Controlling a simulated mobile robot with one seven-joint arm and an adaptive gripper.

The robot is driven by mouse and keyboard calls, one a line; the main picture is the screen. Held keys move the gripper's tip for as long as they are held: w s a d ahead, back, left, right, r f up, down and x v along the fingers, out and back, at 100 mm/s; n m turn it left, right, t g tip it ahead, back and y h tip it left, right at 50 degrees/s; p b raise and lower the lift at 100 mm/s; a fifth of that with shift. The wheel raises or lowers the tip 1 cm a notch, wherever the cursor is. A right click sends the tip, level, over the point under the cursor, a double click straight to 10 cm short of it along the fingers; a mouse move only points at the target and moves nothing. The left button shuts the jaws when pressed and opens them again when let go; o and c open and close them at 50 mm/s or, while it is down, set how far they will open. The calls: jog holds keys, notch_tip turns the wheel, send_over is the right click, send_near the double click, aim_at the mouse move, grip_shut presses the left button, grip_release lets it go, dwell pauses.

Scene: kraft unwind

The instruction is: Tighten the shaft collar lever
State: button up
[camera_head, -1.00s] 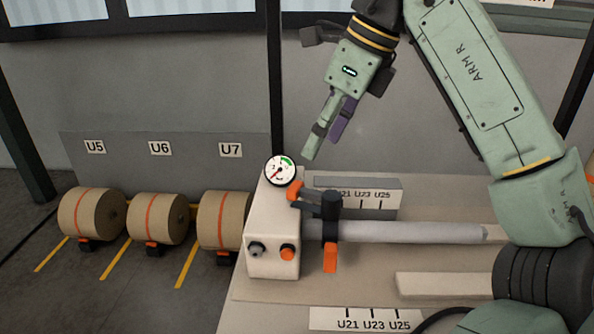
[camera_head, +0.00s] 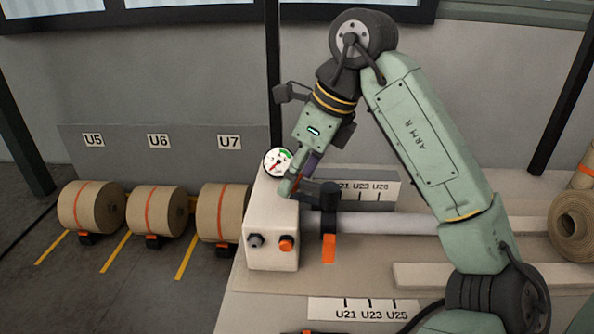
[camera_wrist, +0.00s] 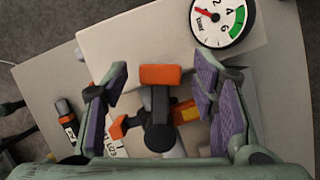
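The shaft collar (camera_head: 328,224) is a black ring around the grey shaft (camera_head: 385,223), with an orange tab (camera_head: 329,249) hanging below. Its black lever points left towards the white box. In the wrist view the lever's orange end (camera_wrist: 160,75) lies between the two purple-padded fingers of my gripper (camera_wrist: 162,88), with a gap visible on both sides. My gripper is open. In the head view my gripper (camera_head: 291,188) reaches down at the lever end and mostly hides it. Whether a finger touches the lever cannot be told.
A white box (camera_head: 273,225) with a pressure gauge (camera_head: 278,162) and two knobs stands left of the collar. The gauge is close to my gripper. Label strips (camera_head: 365,312) mark U21, U23, U25. Brown rolls (camera_head: 91,206) stand on the floor at left; another roll (camera_head: 573,222) is at far right.

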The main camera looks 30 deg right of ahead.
grip_shut()
dwell(0.5)
